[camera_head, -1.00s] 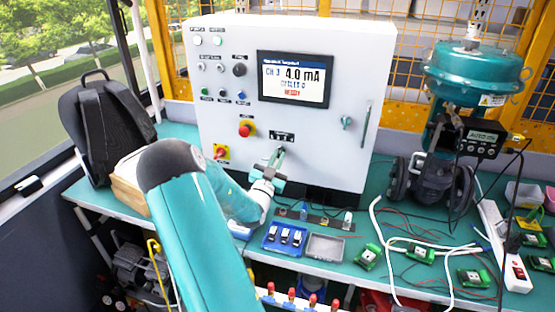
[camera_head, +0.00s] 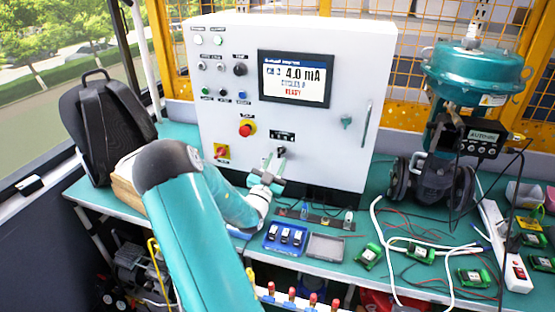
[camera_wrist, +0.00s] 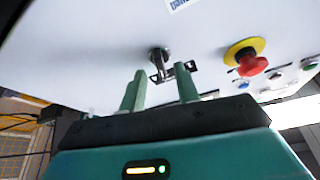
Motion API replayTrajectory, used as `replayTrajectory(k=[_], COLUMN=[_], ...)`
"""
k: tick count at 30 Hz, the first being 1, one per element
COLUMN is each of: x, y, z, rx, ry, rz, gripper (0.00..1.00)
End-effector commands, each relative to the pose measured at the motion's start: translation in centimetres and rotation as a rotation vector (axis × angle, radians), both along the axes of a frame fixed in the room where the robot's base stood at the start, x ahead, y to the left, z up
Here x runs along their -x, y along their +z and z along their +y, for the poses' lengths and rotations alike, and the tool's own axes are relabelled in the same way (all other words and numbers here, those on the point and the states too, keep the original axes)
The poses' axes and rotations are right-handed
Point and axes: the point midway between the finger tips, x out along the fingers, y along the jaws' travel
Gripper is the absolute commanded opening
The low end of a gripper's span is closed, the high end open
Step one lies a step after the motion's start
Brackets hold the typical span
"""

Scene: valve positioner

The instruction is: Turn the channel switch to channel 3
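The channel switch is a small dark knob (camera_head: 281,152) low on the white control panel's front, under a black label strip. It also shows in the wrist view (camera_wrist: 158,60), with a metallic lever. My gripper (camera_head: 271,168) is just below and in front of the knob. In the wrist view my gripper (camera_wrist: 160,80) has its two green fingers spread apart, with nothing between them; the knob is beyond the fingertips.
A blue tray (camera_head: 286,238) and grey tray (camera_head: 325,248) lie on the bench below. A teal valve actuator (camera_head: 474,75) stands at right.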

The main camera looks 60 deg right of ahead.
Motion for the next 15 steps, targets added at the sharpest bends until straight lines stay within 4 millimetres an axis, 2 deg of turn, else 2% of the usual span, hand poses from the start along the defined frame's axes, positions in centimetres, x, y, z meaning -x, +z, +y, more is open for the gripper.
replayTrajectory(k=[7,10,15], x=[0.1,0.2,0.2], y=[-1.6,-2.0,-2.1], z=[4.0,4.8,5.2], rx=[-0.002,-0.002,-0.001], ry=[0.003,0.001,0.001], rz=[0.002,0.001,0.0], gripper=[0.32,0.32,0.32])
